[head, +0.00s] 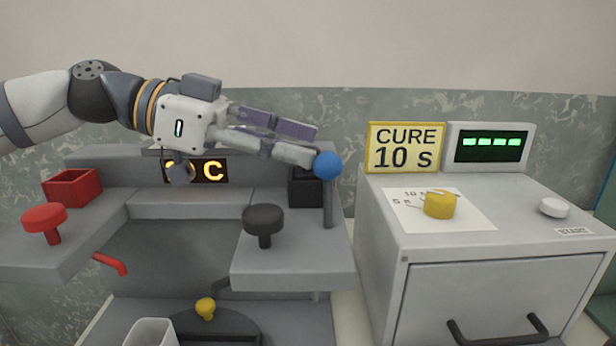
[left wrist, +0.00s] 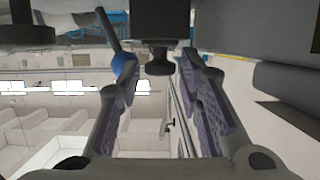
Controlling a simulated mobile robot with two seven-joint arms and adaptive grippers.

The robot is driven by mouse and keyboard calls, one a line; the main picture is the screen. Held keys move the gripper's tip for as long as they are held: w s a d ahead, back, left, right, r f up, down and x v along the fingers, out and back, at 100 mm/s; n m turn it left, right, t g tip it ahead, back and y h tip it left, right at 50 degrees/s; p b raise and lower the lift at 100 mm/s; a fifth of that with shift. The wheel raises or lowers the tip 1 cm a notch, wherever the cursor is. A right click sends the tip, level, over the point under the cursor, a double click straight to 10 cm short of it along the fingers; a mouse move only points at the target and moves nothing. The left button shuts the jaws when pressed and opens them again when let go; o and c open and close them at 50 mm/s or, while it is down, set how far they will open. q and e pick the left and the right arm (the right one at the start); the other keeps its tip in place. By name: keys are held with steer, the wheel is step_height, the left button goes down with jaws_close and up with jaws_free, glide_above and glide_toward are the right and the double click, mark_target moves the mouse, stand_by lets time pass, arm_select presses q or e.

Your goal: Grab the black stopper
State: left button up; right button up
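My left gripper (head: 316,144) is open above the right shelf, close to the blue ball. In the left wrist view, a dark flared knob (left wrist: 158,67), which looks like the black stopper, juts from a dark block (left wrist: 165,25) between the open fingers (left wrist: 158,75), apart from both. In the head view the black block (head: 305,190) shows under the gripper; its top is hidden by the finger. A black mushroom-shaped knob (head: 263,218) stands on the shelf's front left part. My right gripper is not in view.
The blue ball (head: 327,165) tops a grey post beside my fingertips; it also shows in the left wrist view (left wrist: 103,80). A red box (head: 73,187) and red knob (head: 44,218) stand left. The CURE sign (head: 405,147) and grey cabinet (head: 480,275) are right.

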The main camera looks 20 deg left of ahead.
arm_select(q)
jaws_close()
